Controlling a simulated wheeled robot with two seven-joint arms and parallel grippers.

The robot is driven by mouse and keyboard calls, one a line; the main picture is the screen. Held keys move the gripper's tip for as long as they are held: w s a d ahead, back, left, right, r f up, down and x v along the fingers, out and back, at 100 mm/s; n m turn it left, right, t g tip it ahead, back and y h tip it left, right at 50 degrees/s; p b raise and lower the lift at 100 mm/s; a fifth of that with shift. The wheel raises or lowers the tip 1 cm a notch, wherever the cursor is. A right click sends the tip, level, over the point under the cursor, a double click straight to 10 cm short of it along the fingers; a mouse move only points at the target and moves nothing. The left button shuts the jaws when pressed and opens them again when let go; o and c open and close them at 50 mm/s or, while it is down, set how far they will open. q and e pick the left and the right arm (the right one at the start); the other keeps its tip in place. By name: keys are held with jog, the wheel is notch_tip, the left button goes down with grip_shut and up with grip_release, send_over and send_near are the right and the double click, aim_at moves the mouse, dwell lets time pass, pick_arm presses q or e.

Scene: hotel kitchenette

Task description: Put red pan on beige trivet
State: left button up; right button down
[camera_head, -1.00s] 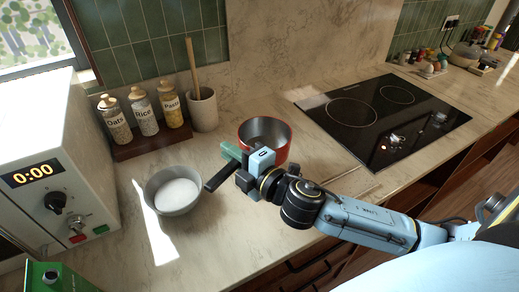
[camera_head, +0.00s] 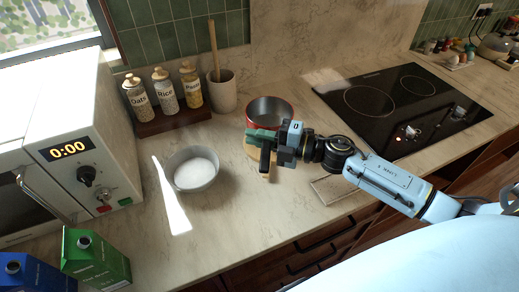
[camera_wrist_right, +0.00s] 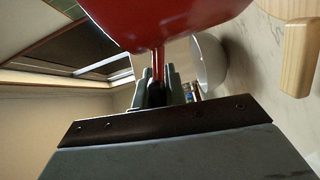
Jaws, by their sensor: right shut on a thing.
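The red pan (camera_head: 270,113) has a grey inside and shows behind my right gripper (camera_head: 268,150) in the head view. My right gripper is shut on its handle; in the wrist view the red handle (camera_wrist_right: 158,65) runs between the fingers to the pan (camera_wrist_right: 175,18). A pale wooden piece with a short handle (camera_wrist_right: 298,60), seemingly the beige trivet (camera_head: 273,172), lies on the counter beneath the pan and gripper. In the wrist view a gap shows between pan and wood. The gripper and pan hide most of the wood in the head view. My left gripper is out of view.
A grey bowl with white contents (camera_head: 193,168) stands left of the pan. Jars on a rack (camera_head: 163,95) and a utensil crock (camera_head: 222,92) stand behind. The black cooktop (camera_head: 400,105) is to the right. A microwave (camera_head: 75,150) and cartons (camera_head: 95,262) are at left.

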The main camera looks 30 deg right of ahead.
jog(key=shift+w+f+b, duration=0.1)
jog(key=shift+f+b, duration=0.3)
jog(key=shift+f, duration=1.85)
jog(key=shift+f, duration=0.2)
jog(key=c, duration=1.5)
grip_release()
jog(key=shift+o, duration=0.2)
